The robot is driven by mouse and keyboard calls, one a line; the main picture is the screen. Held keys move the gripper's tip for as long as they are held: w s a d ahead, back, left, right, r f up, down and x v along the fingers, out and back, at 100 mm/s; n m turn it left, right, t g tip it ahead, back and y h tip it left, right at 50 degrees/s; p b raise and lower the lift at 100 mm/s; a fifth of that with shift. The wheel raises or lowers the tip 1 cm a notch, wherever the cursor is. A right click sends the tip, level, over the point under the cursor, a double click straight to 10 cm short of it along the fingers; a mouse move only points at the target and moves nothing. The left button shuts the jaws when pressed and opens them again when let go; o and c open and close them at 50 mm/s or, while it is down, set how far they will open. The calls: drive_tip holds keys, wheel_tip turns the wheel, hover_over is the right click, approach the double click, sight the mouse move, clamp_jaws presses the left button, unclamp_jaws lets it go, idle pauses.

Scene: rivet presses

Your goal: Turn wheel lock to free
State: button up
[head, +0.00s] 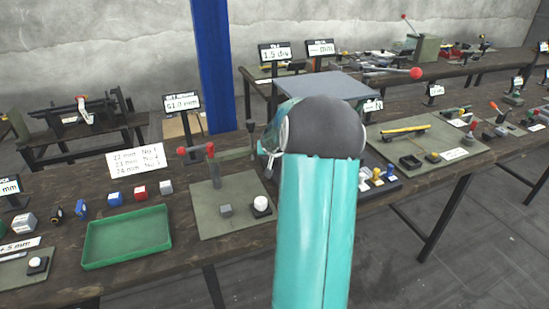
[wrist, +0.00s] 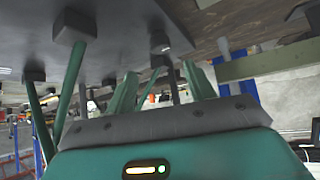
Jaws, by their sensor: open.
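I cannot pick out the wheel lock for certain in either view. In the head view my teal arm with its dark rounded joint covers the middle of the bench and hides my gripper. In the wrist view the two green fingers of my gripper (wrist: 160,70) are apart, with a dark upright rod (wrist: 172,88) seen between them. I cannot tell how far beyond the fingers the rod stands. A small hand press (head: 212,165) with a red-ended handle stands on a grey-green mat (head: 240,222) just left of my arm.
A green tray (head: 127,237), coloured blocks and a sign (head: 135,159) lie on the bench at left. A blue pillar (head: 213,70) stands behind. A grey flat plate (head: 325,86) shows behind my arm. Right of it are a mat with a yellow-handled tool (head: 405,130) and more presses.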

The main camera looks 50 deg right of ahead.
sight(275, 159)
drive_tip(key=x, duration=0.8)
drive_tip(key=shift+w+d+f, duration=0.2)
drive_tip(key=shift+f, duration=0.1)
drive_tip(key=shift+c, duration=0.2)
drive_tip(key=c, duration=0.9)
